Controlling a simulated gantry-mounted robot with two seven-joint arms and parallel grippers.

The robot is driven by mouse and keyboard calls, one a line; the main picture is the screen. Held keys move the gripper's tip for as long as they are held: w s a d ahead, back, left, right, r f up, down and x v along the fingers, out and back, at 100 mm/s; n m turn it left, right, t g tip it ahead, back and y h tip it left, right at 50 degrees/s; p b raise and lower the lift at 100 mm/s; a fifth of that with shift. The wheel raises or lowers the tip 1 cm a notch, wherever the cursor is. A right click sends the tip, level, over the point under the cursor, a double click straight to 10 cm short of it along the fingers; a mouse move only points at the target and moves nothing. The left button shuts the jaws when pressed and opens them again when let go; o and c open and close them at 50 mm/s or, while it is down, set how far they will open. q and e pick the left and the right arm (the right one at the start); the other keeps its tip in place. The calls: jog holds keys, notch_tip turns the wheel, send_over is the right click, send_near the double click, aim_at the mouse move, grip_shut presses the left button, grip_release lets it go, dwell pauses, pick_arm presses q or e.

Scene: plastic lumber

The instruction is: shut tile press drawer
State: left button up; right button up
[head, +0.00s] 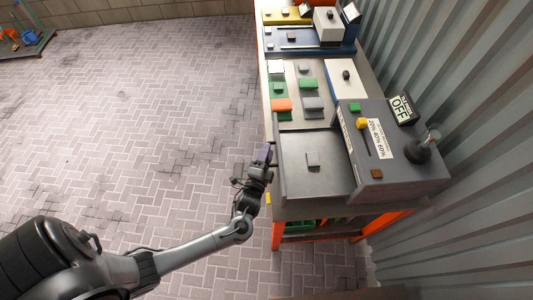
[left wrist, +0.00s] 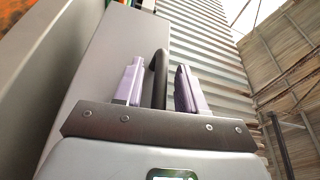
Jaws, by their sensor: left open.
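The tile press (head: 400,175) is a dark grey machine at the near end of the bench, with an "OFF" sign (head: 400,109) on it. My left gripper (head: 264,154) is at the drawer's front edge. In the left wrist view, its two lilac fingers (left wrist: 160,92) are open, one on each side of a dark curved handle (left wrist: 158,68) on a grey front panel (left wrist: 105,65). I cannot tell whether the fingers touch the handle. My right gripper is not in view.
Farther along the bench are trays with coloured tiles (head: 308,83), a blue press (head: 300,36) and a yellow one (head: 285,15). A corrugated wall (head: 470,150) stands close behind the bench.

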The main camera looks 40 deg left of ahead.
pick_arm(q)
grip_shut()
jog(key=shift+d, duration=0.1)
dwell(0.3)
